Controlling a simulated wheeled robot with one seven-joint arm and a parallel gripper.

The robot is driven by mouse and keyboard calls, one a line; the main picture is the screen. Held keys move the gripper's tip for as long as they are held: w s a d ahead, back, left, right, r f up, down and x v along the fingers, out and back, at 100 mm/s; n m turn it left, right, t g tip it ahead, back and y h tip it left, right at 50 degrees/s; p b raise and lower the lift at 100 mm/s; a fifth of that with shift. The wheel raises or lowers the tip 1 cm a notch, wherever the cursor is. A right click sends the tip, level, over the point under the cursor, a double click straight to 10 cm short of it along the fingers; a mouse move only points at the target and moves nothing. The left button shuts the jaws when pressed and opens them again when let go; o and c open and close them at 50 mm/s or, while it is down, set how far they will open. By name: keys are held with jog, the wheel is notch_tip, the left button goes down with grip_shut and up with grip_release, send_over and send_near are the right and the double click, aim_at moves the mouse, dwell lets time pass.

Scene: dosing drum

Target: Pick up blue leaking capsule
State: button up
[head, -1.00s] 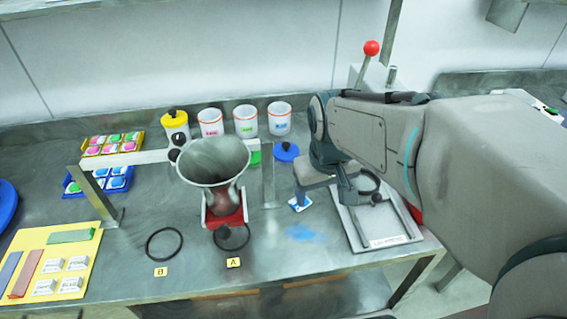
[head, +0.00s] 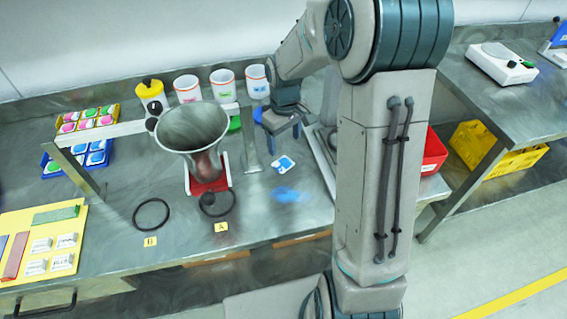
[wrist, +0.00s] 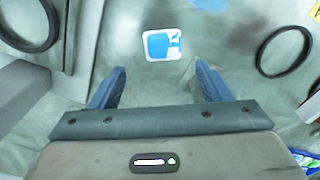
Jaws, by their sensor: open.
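The blue leaking capsule is a small white square piece with a blue face (head: 284,164). It lies flat on the steel bench, right of the red-based stand, with a blue smear (head: 292,195) on the bench in front of it. In the wrist view the capsule (wrist: 162,44) lies beyond my open fingertips, roughly centred between them. My gripper (wrist: 160,76) is open and empty, its two blue fingers apart and not touching the capsule. In the head view my gripper (head: 283,130) hangs behind the capsule, and its fingers are hard to make out.
A metal funnel (head: 192,128) stands left of the capsule. Black rings (head: 152,214) lie near labels A and B. White cups (head: 222,85) stand at the back. A grey tray (head: 322,158) is to the right, partly hidden by my arm. Bench around the capsule is mostly clear.

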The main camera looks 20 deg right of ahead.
aim_at(283, 163)
jog(key=f, duration=0.8)
jog(key=shift+a+f+p, duration=0.15)
jog(key=shift+a+p, duration=0.05)
jog(key=shift+p, duration=0.2)
jog(key=c, duration=1.1)
